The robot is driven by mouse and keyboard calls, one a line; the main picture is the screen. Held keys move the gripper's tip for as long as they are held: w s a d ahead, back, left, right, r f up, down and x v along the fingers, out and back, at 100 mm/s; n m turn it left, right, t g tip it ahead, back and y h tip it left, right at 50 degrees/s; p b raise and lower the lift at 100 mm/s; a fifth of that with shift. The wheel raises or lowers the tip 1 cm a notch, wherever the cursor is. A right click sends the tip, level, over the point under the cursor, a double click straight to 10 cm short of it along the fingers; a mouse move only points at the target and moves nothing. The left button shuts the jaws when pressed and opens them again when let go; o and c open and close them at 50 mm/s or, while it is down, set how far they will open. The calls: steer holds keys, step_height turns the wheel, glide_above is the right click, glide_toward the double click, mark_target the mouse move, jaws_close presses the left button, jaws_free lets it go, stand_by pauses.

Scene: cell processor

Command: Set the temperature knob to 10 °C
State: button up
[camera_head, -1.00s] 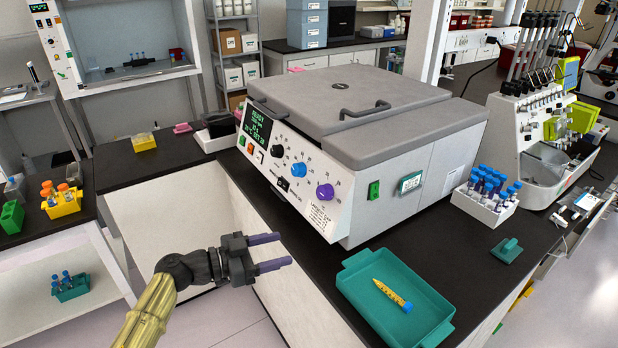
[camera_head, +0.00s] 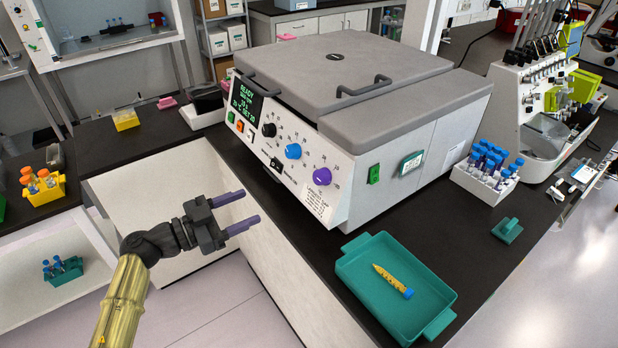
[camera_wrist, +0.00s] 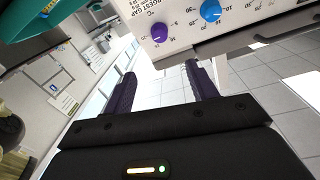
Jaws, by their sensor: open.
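The grey and white machine (camera_head: 385,110) stands on the black bench. Its sloped front panel has a black knob (camera_head: 268,130), a blue knob (camera_head: 292,151) and a purple knob (camera_head: 322,176), each with a printed scale. In the wrist view, the purple knob (camera_wrist: 160,32) has a °C mark beside it, and the blue knob (camera_wrist: 211,10) is at the top edge. The exact knob settings are too small to read. My gripper (camera_head: 248,206) is open and empty, in front of and apart from the panel; its fingers also show in the wrist view (camera_wrist: 161,75).
A teal tray (camera_head: 352,268) holding a yellow tube (camera_head: 393,280) sits right of the panel. A green switch (camera_head: 374,174) is on the machine's side. A rack of blue-capped tubes (camera_head: 487,178) stands farther right. The bench front edge lies below the panel, with open floor before it.

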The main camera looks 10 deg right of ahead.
mark_target(317, 178)
steer(key=p+x, duration=0.5)
steer(key=x, duration=1.2)
steer(key=shift+d+p, duration=0.25)
steer(key=shift+p, duration=0.05)
steer(key=c, duration=1)
